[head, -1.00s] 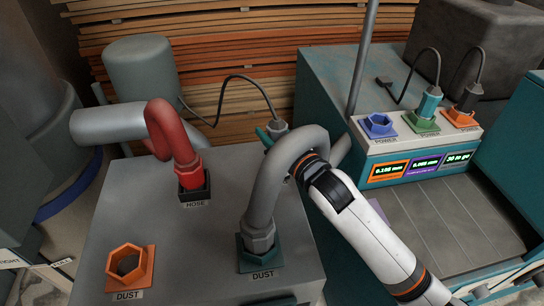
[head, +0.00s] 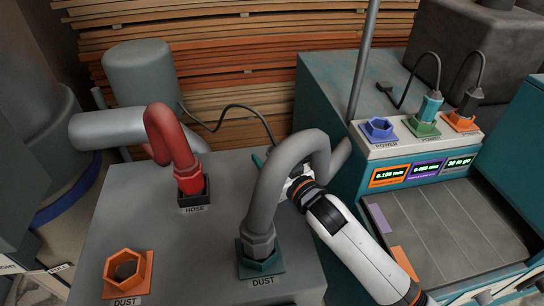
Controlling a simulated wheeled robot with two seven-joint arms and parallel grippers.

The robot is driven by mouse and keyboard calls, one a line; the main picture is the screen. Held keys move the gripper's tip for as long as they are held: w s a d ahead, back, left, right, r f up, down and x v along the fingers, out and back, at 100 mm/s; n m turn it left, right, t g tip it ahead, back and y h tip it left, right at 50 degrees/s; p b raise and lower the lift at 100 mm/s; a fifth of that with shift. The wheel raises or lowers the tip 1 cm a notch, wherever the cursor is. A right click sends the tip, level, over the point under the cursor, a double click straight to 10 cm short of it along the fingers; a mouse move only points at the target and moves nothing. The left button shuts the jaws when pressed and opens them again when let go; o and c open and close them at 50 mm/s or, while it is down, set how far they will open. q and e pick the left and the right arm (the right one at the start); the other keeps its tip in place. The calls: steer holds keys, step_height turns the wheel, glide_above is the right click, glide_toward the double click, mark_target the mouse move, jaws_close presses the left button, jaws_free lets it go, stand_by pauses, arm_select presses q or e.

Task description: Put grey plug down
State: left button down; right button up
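The grey plug is hidden from me behind the bent grey hose; only its dark cable (head: 232,106) shows, running from the green tank and dropping behind the hose. My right gripper (head: 299,186) is just right of and behind the grey hose (head: 264,198). Its fingers are hidden there, so I cannot see whether they hold the plug. A small teal piece (head: 258,160) shows left of the hose; I cannot tell what it belongs to. My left gripper is not in view.
The grey hose stands in the teal DUST socket (head: 275,264). A red hose (head: 172,145) stands in the HOSE socket, and an orange DUST socket (head: 127,270) is empty. At right, the blue POWER socket (head: 379,129) is empty; the green (head: 424,126) and orange (head: 461,119) ones hold plugs.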

steer(key=shift+r, duration=0.2)
steer(key=v, duration=1.2)
